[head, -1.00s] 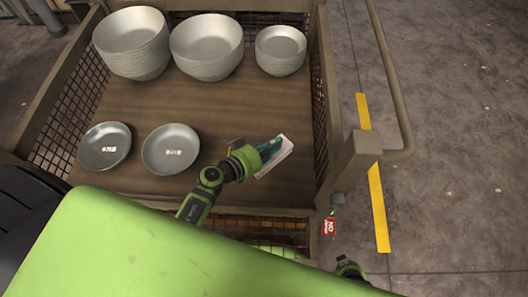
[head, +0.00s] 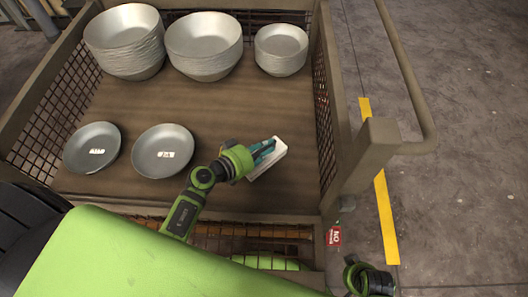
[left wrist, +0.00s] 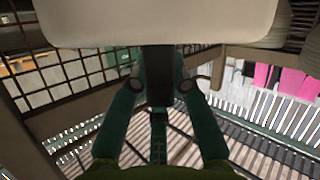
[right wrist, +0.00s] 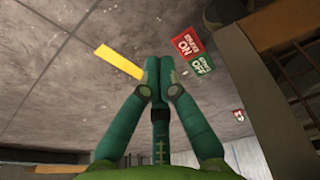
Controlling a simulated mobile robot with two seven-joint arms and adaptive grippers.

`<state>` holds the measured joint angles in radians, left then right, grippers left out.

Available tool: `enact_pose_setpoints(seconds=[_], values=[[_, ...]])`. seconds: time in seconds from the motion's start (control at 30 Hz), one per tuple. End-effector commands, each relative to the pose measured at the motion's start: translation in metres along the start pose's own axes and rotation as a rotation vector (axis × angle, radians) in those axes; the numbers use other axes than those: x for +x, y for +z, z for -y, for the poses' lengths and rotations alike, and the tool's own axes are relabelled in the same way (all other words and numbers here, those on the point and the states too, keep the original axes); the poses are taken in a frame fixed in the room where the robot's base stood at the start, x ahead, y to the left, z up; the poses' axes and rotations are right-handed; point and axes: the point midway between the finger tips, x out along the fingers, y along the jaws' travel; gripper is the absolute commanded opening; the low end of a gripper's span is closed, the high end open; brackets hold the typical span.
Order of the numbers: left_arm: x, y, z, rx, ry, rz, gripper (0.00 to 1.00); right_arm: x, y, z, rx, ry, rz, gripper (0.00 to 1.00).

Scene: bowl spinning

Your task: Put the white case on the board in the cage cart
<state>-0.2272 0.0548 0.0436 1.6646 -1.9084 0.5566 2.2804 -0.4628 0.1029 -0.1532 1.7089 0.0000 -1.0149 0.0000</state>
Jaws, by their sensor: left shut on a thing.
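The white case (head: 270,161) is a small white block in the jaws of my left gripper (head: 264,151), over the right front part of the brown board (head: 225,110) in the cage cart (head: 356,165). I cannot tell whether the case touches the board. In the left wrist view the case (left wrist: 160,22) is large and pale across the top, with the fingers (left wrist: 160,75) on it. My right gripper (head: 368,277) is outside the cart at the lower right. In the right wrist view its fingers (right wrist: 158,72) are together with nothing between them.
Two stacks of large bowls (head: 125,38) (head: 204,45) and a smaller stack (head: 281,48) stand along the back of the board. Two single bowls (head: 92,147) (head: 163,150) sit at the front left. Mesh walls and a bent rail (head: 405,75) bound the cart. The middle of the board is clear.

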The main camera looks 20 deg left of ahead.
Motion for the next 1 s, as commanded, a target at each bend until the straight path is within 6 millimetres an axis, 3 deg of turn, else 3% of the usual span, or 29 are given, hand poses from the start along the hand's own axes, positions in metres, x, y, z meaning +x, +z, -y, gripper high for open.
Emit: enact_pose_setpoints(seconds=[0.3, 0.7, 0.73, 0.77, 0.8, 1.0], values=[[0.004, 0.009, 0.004, 0.002, 0.001, -0.002, 0.00, -0.034, -0.021, -0.002, 0.004, 0.004, -0.024, 0.00], [0.004, 0.010, 0.005, -0.001, 0.001, -0.001, 0.00, -0.037, -0.022, -0.002, 0.005, 0.004, -0.025, 0.00], [0.004, 0.012, 0.005, -0.001, 0.000, 0.001, 0.27, -0.037, -0.022, -0.002, 0.005, 0.004, -0.025, 0.00], [0.004, 0.012, 0.005, -0.001, 0.000, 0.001, 0.39, -0.037, -0.022, -0.002, 0.005, 0.004, -0.025, 0.00], [0.004, 0.012, 0.005, -0.001, 0.000, 0.001, 0.43, -0.037, -0.022, -0.002, 0.005, 0.004, -0.025, 0.00], [0.004, 0.011, 0.005, 0.000, 0.000, 0.001, 0.43, -0.037, -0.022, -0.002, 0.005, 0.004, -0.026, 0.00]])
